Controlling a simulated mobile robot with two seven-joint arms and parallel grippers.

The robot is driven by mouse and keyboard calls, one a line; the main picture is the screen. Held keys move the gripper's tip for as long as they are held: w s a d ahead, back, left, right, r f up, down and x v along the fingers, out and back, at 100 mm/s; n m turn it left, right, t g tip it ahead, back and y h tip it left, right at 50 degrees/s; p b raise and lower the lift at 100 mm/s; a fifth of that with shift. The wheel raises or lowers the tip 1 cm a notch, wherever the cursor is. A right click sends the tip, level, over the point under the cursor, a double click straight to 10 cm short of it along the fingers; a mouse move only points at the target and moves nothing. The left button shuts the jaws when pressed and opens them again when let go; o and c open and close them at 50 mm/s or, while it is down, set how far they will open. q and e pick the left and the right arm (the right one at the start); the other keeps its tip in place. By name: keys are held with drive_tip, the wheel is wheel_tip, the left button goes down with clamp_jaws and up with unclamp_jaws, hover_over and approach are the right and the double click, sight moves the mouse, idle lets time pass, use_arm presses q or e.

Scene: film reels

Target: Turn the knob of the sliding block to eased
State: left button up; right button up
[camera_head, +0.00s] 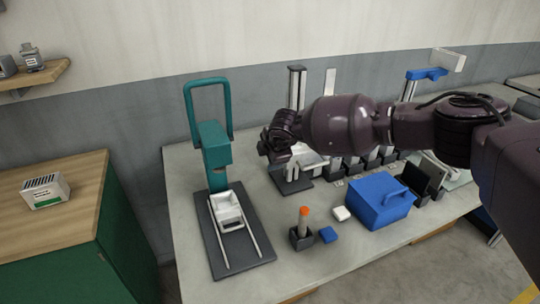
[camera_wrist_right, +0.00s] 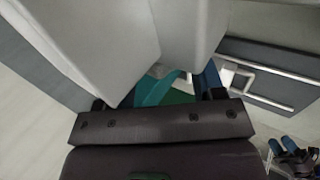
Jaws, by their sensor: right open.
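I cannot make out the sliding block's knob or its setting in either view. A dark upright post (camera_head: 297,85) stands behind my right forearm, which hides its lower part. My right gripper (camera_head: 291,170) is in front of it, pointing down above the table. Its jaws are open, and what lies between them is hidden in the head view. In the right wrist view, large pale shapes (camera_wrist_right: 95,40) fill the upper part, with a teal part (camera_wrist_right: 157,88) partly visible below them. My left gripper is not in view.
A teal press (camera_head: 213,150) stands at the left on a dark plate, with a white tray (camera_head: 229,222). A blue box (camera_head: 380,203), a blue pad (camera_head: 328,235), a white block (camera_head: 341,213) and an orange-topped stick (camera_head: 303,221) are at the front. A blue clamp (camera_head: 427,73) is at the back right.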

drive_tip(key=shift+w+f, duration=0.2)
drive_tip(key=shift+f, duration=0.1)
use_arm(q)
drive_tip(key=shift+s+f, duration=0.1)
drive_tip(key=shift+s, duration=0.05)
use_arm(e)
drive_tip(key=c, duration=0.9)
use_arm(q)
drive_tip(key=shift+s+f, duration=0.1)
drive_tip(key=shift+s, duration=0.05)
